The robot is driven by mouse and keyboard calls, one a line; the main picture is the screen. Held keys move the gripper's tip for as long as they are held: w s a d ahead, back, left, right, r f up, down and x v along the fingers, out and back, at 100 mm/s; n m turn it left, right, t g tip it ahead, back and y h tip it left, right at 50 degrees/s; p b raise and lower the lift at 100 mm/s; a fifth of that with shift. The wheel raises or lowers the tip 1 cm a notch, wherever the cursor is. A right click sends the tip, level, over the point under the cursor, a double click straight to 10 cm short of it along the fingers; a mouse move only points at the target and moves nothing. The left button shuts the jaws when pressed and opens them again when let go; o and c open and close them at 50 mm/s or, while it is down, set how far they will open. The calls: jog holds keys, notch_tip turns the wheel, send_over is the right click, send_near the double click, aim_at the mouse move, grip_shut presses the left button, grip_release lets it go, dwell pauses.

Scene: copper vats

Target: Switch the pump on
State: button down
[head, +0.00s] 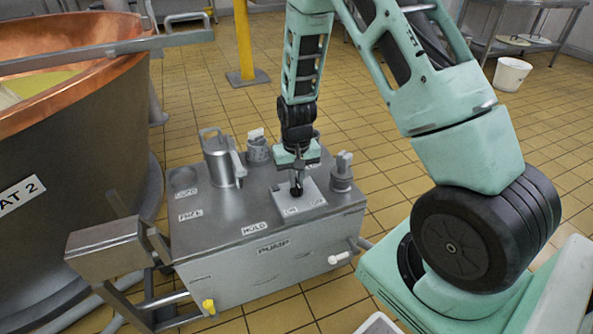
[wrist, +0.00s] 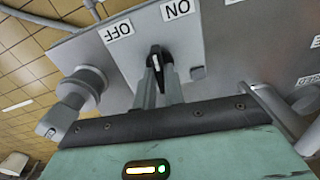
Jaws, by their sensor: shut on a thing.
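The pump (head: 265,262) is a grey metal box with a PUMP label on its front. A pale switch plate (head: 312,197) on its top carries ON and OFF labels. My gripper (head: 297,186) points down over this plate and is shut on the black switch knob (head: 296,192). In the wrist view the fingers (wrist: 158,92) close around the knob (wrist: 155,62), which has a pale line. The knob's visible end lies below the OFF label (wrist: 116,30) and the ON label (wrist: 177,9), roughly between them. The fingers hide part of it.
A steel jug (head: 217,158) and knobbed fittings (head: 342,172) stand on the pump top close to my gripper. A copper vat (head: 60,120) is at left. A yellow post (head: 244,45), a white bucket (head: 511,74) and open tiled floor lie behind.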

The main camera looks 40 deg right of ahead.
aim_at(297, 181)
jog(key=m+p, duration=0.3)
jog(key=m, duration=0.1)
jog(key=shift+m, duration=0.4)
dwell(0.4)
jog(key=c, duration=1.5)
grip_release()
notch_tip(297, 181, up, 18)
jog(key=p, duration=0.3)
jog(key=shift+f+p, duration=0.25)
jog(key=shift+p, duration=0.15)
